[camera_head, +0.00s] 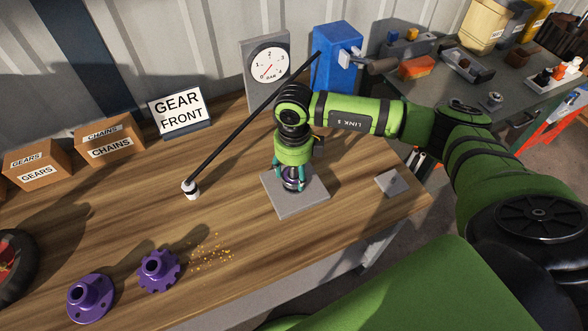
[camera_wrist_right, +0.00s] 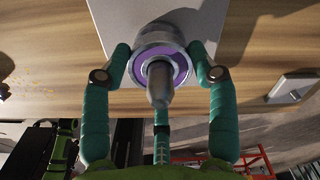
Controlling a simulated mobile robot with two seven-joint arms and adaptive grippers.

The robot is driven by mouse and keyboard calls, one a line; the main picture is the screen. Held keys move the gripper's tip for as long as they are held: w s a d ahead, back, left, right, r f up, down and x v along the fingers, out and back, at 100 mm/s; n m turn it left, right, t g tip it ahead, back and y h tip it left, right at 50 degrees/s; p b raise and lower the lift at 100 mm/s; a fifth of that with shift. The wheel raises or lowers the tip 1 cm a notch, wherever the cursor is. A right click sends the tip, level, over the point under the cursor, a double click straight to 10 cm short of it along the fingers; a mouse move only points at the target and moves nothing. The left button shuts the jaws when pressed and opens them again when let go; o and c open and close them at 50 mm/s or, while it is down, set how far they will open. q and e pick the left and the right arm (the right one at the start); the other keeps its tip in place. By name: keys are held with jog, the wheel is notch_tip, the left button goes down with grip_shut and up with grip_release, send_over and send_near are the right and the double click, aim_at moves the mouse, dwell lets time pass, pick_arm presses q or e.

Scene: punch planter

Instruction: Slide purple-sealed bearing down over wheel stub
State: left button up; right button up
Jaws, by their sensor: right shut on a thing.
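My right gripper (camera_head: 289,186) points down over a grey square plate (camera_head: 312,203) on the wooden bench. In the right wrist view its teal fingers (camera_wrist_right: 165,72) are shut on the purple-sealed bearing (camera_wrist_right: 137,63), a silver ring with a purple inner band. The metal wheel stub (camera_wrist_right: 158,85) shows in the middle of the ring and points toward the wrist camera, so the bearing appears to be around it. How far down the bearing sits on the stub cannot be told. In the head view the fingers hide most of both. My left gripper is out of view.
Two purple flanged parts (camera_head: 90,298) (camera_head: 158,271) and yellowish crumbs (camera_head: 212,252) lie at the front left. A black rod with a white-banded end (camera_head: 191,189) slants behind my gripper. A small grey block (camera_head: 391,183) lies to the right. A dial gauge (camera_head: 268,68) stands behind.

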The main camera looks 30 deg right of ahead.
jog(key=shift+f+b, duration=0.65)
jog(key=shift+f, duration=0.15)
jog(key=o, duration=1.5)
jog(key=shift+c, duration=0.2)
notch_tip(320, 180, up, 12)
jog(key=shift+r, duration=0.1)
